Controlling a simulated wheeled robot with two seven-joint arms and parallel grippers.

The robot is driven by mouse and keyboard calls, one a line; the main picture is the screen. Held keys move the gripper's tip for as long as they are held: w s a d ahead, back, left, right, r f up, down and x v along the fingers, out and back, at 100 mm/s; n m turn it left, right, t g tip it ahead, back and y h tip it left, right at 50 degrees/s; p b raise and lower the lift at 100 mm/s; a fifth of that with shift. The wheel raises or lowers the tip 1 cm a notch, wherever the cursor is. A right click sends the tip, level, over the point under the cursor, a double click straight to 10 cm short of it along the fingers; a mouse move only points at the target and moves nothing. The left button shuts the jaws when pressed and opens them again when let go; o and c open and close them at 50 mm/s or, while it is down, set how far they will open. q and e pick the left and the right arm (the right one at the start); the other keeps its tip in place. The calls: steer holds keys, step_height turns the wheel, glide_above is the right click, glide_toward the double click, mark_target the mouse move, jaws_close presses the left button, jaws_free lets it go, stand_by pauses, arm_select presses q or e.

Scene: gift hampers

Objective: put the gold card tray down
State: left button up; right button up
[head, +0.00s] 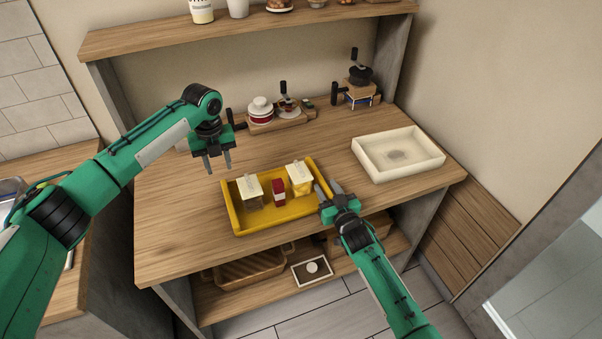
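The gold card tray (260,226) rests on the wooden table. It holds two cream-topped packages (250,190) (299,178) and a small red packet (278,192) between them. My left gripper (219,168) is open and empty, pointing down above the table, just beyond the tray's left end and apart from it. My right gripper (329,188) is at the tray's right end, its fingers apart with the end wall near or between them. I cannot tell whether they touch the wall.
A white open tray (412,172) stands at the table's right. Pots and small dishes on a wooden board (283,122) and a grinder-like item (359,87) stand at the back. A lower shelf holds a basket (250,268). The table's left part is clear.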

steer(key=v, duration=1)
steer(key=shift+s+d, duration=0.2)
steer(key=shift+s, duration=0.1)
